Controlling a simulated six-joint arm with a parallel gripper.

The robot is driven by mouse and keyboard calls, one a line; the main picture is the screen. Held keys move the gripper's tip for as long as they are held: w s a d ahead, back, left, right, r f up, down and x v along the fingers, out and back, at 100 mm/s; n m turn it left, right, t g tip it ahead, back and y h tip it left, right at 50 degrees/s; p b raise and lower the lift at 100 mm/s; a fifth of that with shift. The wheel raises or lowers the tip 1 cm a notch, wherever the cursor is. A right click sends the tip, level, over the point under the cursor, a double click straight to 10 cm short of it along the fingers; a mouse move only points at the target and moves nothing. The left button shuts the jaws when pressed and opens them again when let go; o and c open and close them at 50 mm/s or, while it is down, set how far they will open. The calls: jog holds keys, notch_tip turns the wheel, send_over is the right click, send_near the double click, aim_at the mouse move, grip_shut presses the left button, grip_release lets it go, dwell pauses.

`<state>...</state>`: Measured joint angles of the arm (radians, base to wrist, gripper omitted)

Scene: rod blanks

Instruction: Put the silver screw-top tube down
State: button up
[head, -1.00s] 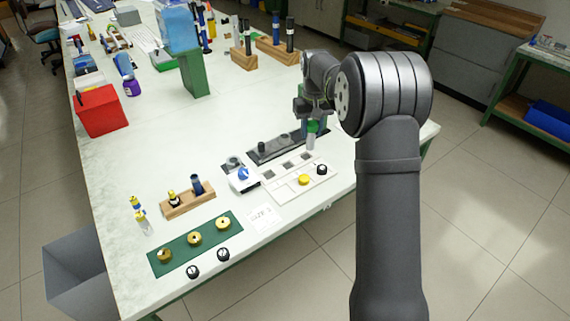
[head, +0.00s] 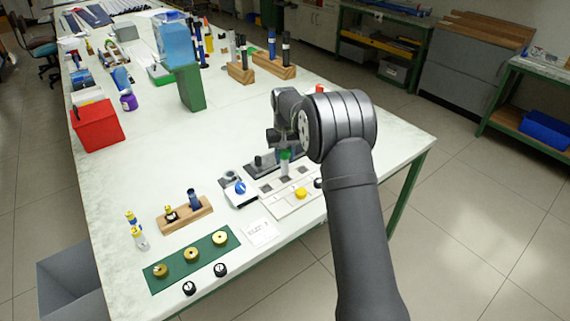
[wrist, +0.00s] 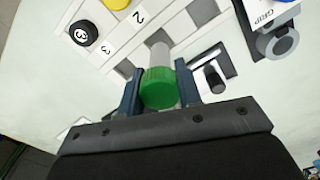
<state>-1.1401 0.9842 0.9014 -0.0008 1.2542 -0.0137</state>
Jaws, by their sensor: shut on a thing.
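A silver tube with a green screw top (head: 285,156) is upright in my gripper (head: 284,150), over the white board (head: 285,208) with square openings. In the wrist view my two blue fingers (wrist: 159,92) are shut on either side of the green cap (wrist: 158,90). The silver body (wrist: 160,55) points away from the camera toward the board's row of openings. I cannot tell whether its lower end touches the board or is inside an opening.
A yellow cap (head: 301,193) and a black cap (wrist: 83,33) sit on the board by printed numbers. A dark tray (head: 262,163) lies behind it and a blue-knobbed device (head: 240,188) to its left. A wooden block (head: 185,214) and green strip (head: 193,259) are further left.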

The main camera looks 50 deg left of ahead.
aim_at(285, 163)
jog(key=shift+f, duration=1.6)
jog(key=shift+f, duration=0.2)
jog(key=o, duration=1)
jog(key=shift+r, duration=0.1)
notch_tip(285, 163, up, 12)
jog(key=shift+r, duration=0.1)
